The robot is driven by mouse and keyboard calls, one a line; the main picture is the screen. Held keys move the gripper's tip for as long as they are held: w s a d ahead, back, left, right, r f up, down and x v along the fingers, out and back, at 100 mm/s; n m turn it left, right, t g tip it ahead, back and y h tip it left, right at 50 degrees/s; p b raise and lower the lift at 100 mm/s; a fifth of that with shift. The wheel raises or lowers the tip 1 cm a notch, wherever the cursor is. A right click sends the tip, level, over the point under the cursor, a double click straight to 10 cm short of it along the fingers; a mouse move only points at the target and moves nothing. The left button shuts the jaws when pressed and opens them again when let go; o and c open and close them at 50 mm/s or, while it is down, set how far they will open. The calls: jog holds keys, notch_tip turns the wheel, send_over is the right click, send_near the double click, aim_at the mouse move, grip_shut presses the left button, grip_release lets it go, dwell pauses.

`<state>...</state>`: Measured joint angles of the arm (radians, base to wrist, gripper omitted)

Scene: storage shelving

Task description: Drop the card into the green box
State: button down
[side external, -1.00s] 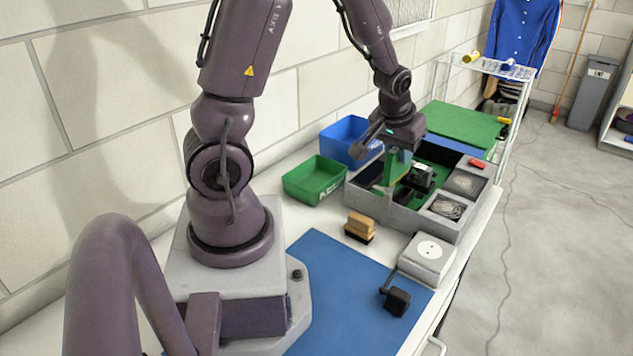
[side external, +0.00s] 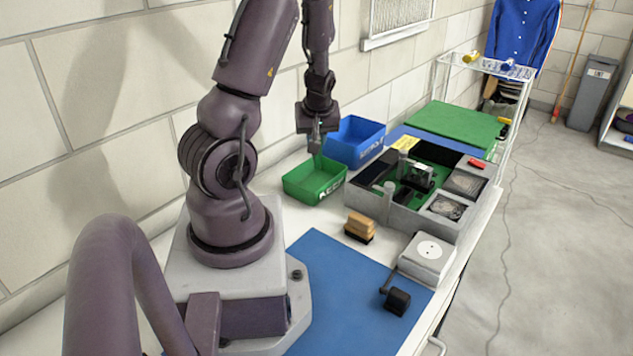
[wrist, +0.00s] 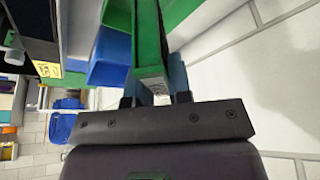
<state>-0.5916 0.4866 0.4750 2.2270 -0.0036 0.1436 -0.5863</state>
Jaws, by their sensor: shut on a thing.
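The green box (side external: 303,190) is an open bin on the white bench, left of the blue bin. In the side view, my gripper (side external: 317,146) points down above the green box, at its back part. In the wrist view, my gripper (wrist: 155,86) is shut on the green card (wrist: 148,45), which stands out past the fingers and is seen nearly edge-on. In the side view the card is hard to tell from the green box behind it. Part of the green box shows in the wrist view (wrist: 178,10) beside the card.
The blue bin (side external: 366,138) stands close to the green box, to its right. A grey case (side external: 392,215) with a fan-like part and green board lies right of the bins. A wooden-topped brush (side external: 359,224) stands in front. The wall runs close behind the bins.

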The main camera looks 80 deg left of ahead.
jog(key=shift+f, duration=1.2)
jog(key=c, duration=1)
grip_release()
jog(key=shift+o, duration=0.2)
jog(key=v, duration=1.3)
